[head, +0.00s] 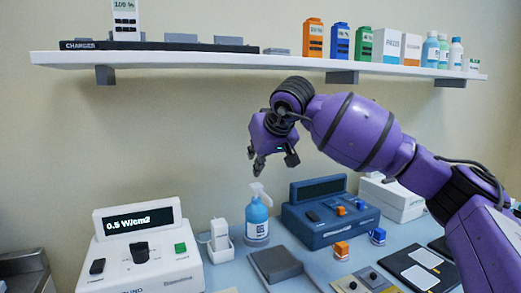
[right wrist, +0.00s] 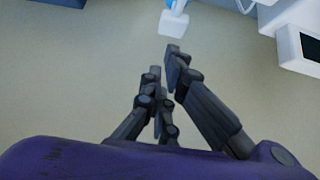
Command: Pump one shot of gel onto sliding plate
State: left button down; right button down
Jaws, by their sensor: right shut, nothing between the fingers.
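A blue gel bottle (head: 256,220) with a white pump head stands upright on the table, below my right gripper (head: 273,160). A flat dark grey plate (head: 278,266), which looks like the sliding plate, lies in front of the bottle. I cannot make out any gel on it. My right gripper is shut and empty, hanging in the air above the bottle and apart from it. In the right wrist view its fingers (right wrist: 163,64) are close together with nothing between them. My left gripper is not in view.
A white device (head: 150,250) reading 0.5 W/cm2 stands at the left, beside a white holder (head: 220,240). A blue device (head: 325,215) stands right of the bottle. A shelf (head: 250,62) with boxes and bottles runs above my right arm.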

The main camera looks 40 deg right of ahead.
aim_at(258, 184)
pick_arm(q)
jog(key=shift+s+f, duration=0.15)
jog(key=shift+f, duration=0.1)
pick_arm(e)
jog(key=shift+f, duration=0.95)
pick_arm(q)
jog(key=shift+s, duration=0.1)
pick_arm(e)
jog(key=shift+s, duration=0.1)
